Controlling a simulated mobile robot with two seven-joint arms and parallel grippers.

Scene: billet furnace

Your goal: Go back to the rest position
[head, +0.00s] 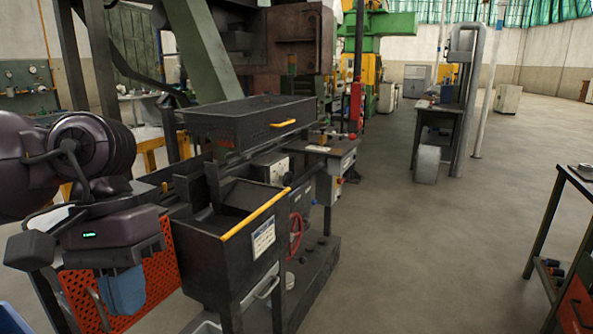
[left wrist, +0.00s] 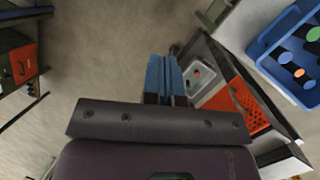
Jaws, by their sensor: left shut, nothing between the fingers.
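My left gripper (head: 123,293) hangs at the lower left of the head view, below my dark left arm. Its blue fingers point down and are shut with nothing between them. In front of it, an orange perforated panel (head: 158,275) shows on both sides of the fingers. The left wrist view shows the same blue fingers (left wrist: 164,72) together, above the grey floor, with the orange panel (left wrist: 248,104) to their right. My right gripper is in neither view.
A dark metal bin (head: 205,262) with a yellow-edged rim stands just right of the gripper. A blue tray (left wrist: 264,62) with coloured round items lies at the right of the left wrist view. A dark rack (head: 574,240) stands far right. The floor (head: 440,250) between is clear.

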